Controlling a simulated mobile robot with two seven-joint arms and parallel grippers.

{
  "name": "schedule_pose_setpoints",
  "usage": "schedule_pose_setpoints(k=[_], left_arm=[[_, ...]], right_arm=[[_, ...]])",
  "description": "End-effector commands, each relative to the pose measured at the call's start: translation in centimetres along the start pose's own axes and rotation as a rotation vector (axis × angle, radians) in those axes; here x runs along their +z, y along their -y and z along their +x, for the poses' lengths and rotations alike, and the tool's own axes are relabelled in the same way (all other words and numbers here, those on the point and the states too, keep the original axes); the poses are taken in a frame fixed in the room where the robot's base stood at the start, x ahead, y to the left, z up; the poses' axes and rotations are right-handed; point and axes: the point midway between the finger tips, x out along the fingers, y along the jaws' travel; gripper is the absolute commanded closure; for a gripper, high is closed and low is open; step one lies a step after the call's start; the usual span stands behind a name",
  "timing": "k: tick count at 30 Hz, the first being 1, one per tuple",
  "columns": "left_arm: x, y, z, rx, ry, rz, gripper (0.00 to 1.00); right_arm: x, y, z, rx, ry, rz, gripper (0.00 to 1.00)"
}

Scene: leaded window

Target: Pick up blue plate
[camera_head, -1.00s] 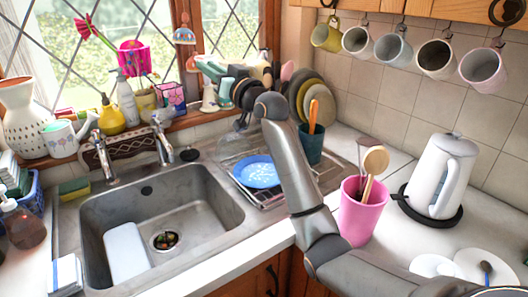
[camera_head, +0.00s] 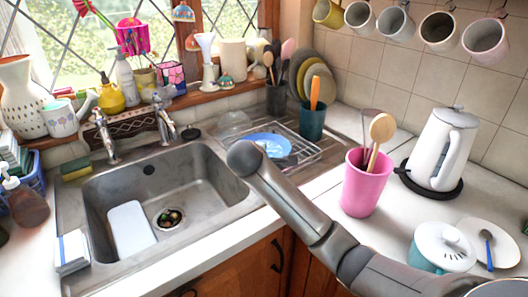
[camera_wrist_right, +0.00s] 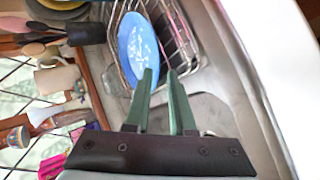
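The blue plate (camera_head: 270,143) with white speckles sits on the metal dish rack right of the sink, partly hidden by my right arm in the head view. In the right wrist view the plate (camera_wrist_right: 136,42) is just ahead of my right gripper (camera_wrist_right: 160,72). Its two green fingers are apart with a gap between them. The left finger overlaps the plate's near edge in the picture; I cannot tell whether it touches. The right gripper itself is hidden behind my arm in the head view. My left gripper is not in view.
The dish rack (camera_head: 305,153) has wire sides. The sink (camera_head: 190,190) lies to the left. A pink utensil pot (camera_head: 365,188), a white kettle (camera_head: 440,150) and a lidded teal pot (camera_head: 440,250) stand on the right counter. A teal cup (camera_head: 312,122) stands behind the rack.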

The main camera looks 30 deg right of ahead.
Motion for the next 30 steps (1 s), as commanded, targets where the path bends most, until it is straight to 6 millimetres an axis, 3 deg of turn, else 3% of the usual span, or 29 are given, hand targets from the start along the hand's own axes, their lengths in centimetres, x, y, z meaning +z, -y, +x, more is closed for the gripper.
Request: schedule_pose_setpoints(k=[3,11,19,29,30], left_arm=[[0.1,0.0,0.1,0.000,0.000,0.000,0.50],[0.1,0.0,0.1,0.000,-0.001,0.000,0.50],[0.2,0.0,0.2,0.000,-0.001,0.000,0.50],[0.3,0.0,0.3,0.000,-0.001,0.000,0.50],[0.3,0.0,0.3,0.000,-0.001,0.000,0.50]], right_arm=[[0.0,0.0,1.8,0.000,0.002,0.001,0.77],[0.0,-0.2,3.6,0.000,0.001,0.003,0.77],[-0.1,-0.4,7.2,-0.001,0.000,0.004,0.77],[0.0,-0.3,8.0,-0.003,-0.001,0.003,0.77],[0.0,-0.2,8.0,-0.003,0.000,0.002,0.83]])
